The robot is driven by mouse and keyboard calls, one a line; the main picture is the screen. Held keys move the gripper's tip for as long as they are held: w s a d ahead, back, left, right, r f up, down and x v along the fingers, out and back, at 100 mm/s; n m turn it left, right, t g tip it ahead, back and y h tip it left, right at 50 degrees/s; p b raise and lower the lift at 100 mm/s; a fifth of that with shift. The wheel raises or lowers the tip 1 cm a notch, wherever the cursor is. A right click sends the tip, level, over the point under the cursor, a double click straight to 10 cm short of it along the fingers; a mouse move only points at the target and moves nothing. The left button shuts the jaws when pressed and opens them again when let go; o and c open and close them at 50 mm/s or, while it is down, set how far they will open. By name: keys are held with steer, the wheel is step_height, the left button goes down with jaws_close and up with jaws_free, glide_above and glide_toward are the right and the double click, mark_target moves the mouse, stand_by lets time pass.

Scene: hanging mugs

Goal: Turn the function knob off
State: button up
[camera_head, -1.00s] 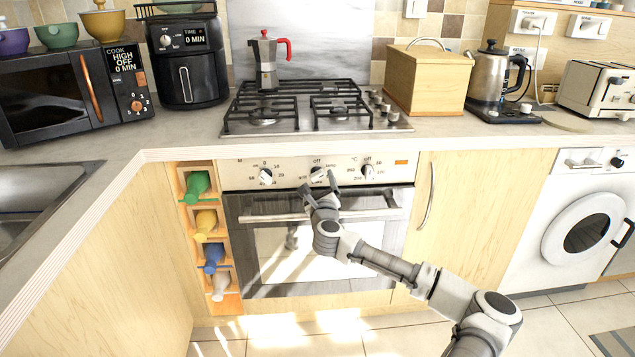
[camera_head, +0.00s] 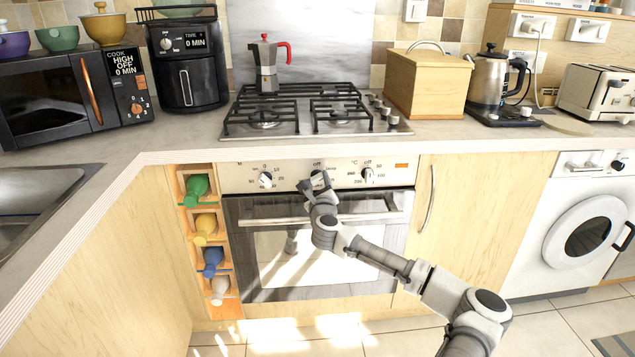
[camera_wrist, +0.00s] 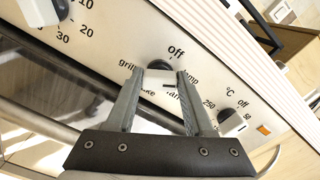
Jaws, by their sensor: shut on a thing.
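The function knob (camera_wrist: 160,70) is the middle one of three on the oven's control panel, with "off", "grill" and "lamp" marks around it. In the wrist view my gripper (camera_wrist: 159,78) has its two fingers on either side of this knob, shut on it. In the head view my gripper (camera_head: 316,182) reaches up to the panel from below and partly covers the knob. The "off" mark shows just above the knob in the wrist view. The knob's exact pointing direction is hard to tell, as the fingers hide part of it.
A timer knob (camera_head: 265,180) is to the left and a temperature knob (camera_head: 368,175) to the right on the same panel. The oven door handle (camera_head: 290,217) runs below the panel. The worktop with the gas hob (camera_head: 345,133) overhangs above.

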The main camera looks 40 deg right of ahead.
jaws_close()
steer(key=shift+r, duration=0.1)
steer(key=n+p, duration=0.2)
steer(key=n, duration=0.2)
steer(key=n+p, duration=0.1)
steer(key=n, duration=0.2)
steer(key=shift+a+n, duration=0.1)
steer(key=shift+n, duration=0.2)
steer(key=n, duration=0.4)
steer(key=shift+f+p, duration=0.2)
steer(key=shift+p, duration=0.1)
steer(key=shift+n, duration=0.3)
steer(key=o, duration=1.1)
jaws_free()
